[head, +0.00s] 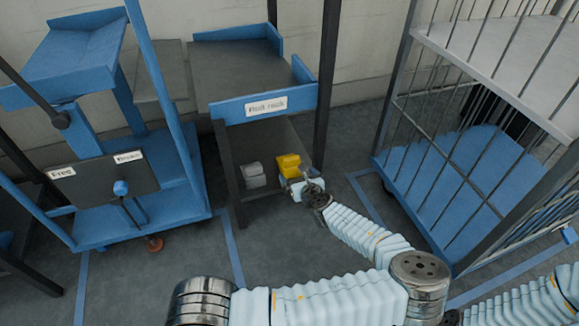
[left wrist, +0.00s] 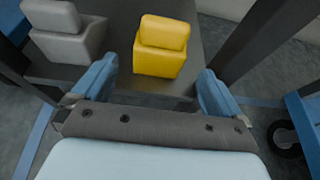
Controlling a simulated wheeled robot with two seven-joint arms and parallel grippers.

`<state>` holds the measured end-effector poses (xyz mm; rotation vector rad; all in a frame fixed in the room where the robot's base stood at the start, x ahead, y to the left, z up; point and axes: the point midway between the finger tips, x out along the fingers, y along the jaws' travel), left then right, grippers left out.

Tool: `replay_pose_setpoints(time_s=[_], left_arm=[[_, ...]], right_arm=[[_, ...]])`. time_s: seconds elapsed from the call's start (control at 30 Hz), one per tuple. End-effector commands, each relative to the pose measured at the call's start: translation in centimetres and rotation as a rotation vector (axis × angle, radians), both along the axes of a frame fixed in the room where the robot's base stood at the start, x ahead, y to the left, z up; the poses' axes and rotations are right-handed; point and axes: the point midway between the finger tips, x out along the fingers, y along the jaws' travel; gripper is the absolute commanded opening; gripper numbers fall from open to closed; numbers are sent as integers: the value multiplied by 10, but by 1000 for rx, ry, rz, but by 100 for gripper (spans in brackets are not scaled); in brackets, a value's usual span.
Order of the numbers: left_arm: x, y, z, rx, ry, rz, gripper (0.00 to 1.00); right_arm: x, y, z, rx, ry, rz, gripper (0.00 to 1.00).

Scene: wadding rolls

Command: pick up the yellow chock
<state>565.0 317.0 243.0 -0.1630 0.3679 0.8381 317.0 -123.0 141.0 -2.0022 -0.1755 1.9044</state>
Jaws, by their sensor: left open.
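The yellow chock (head: 289,164) sits on the lower shelf of the blue-fronted rack. In the left wrist view the yellow chock (left wrist: 161,60) shows as a block with a smaller raised part, near the shelf's front edge. My left gripper (head: 299,186) is at the front of that shelf, just before the chock. In the left wrist view my left gripper (left wrist: 158,74) is open, with one blue finger on each side of the chock's near end. I see no contact between the fingers and the chock. My right gripper is out of view.
A grey chock (head: 252,174) stands left of the yellow one, also in the left wrist view (left wrist: 67,36). Dark rack posts (head: 327,85) flank the shelf. A blue cage trolley (head: 450,175) stands right, a blue wheeled stand (head: 135,210) left. Floor between is clear.

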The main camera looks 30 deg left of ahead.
Motion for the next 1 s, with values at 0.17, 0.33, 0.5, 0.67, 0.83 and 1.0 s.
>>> replay_pose_setpoints(time_s=[0.17, 0.33, 0.5, 0.67, 0.83, 1.0], left_arm=[[17, 21, -13, -4, -1, 2, 100], [25, 30, -18, -3, 0, 3, 100], [42, 50, -30, -5, -1, 5, 100], [53, 63, -36, -4, 0, 3, 100], [55, 64, -35, -3, 0, 2, 100], [55, 64, -35, -3, 0, 2, 86]], right_arm=[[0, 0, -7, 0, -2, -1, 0], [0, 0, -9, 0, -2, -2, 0], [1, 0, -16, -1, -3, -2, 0], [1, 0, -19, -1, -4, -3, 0], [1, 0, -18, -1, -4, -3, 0], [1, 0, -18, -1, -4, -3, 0]])
